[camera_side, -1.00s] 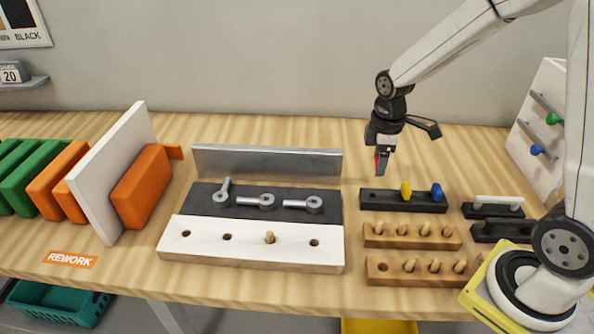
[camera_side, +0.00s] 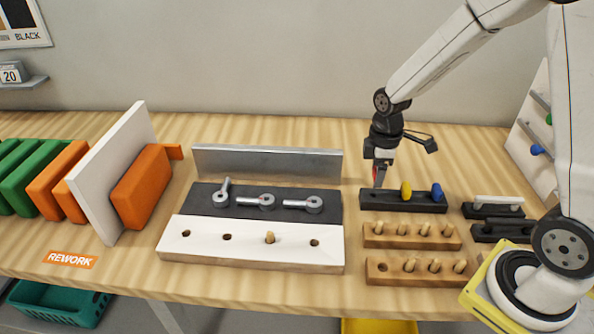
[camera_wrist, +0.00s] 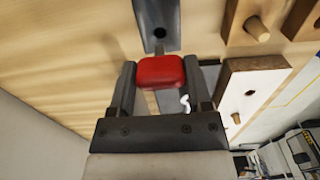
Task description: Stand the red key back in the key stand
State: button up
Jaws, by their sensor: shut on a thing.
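The red key (camera_side: 375,173) is in my gripper (camera_side: 378,180), just above the left end of the black key stand (camera_side: 421,207). The stand holds a yellow key (camera_side: 405,189) and a blue key (camera_side: 437,191); its left end has no key standing in it. In the wrist view the red key's head (camera_wrist: 160,72) sits between the two fingers of my gripper (camera_wrist: 159,82). Beyond it the stand (camera_wrist: 157,10) shows a dark open hole. The side view does not show clearly whether the key's lower end touches the stand.
Two wooden peg blocks (camera_side: 380,243) lie in front of the stand. Black holders (camera_side: 483,212) are to its right. A white board with holes (camera_side: 205,250) and a dark strip with metal bolts (camera_side: 235,207) lie to the left. Bare table lies behind the stand.

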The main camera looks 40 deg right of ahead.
jog(key=shift+f, duration=0.85)
jog(key=shift+f, duration=1.3)
dwell(3.1)
jog(key=o, duration=1.3)
jog(key=shift+r, duration=0.15)
jog(key=shift+r, duration=2.35)
jog(key=shift+s, duration=0.1)
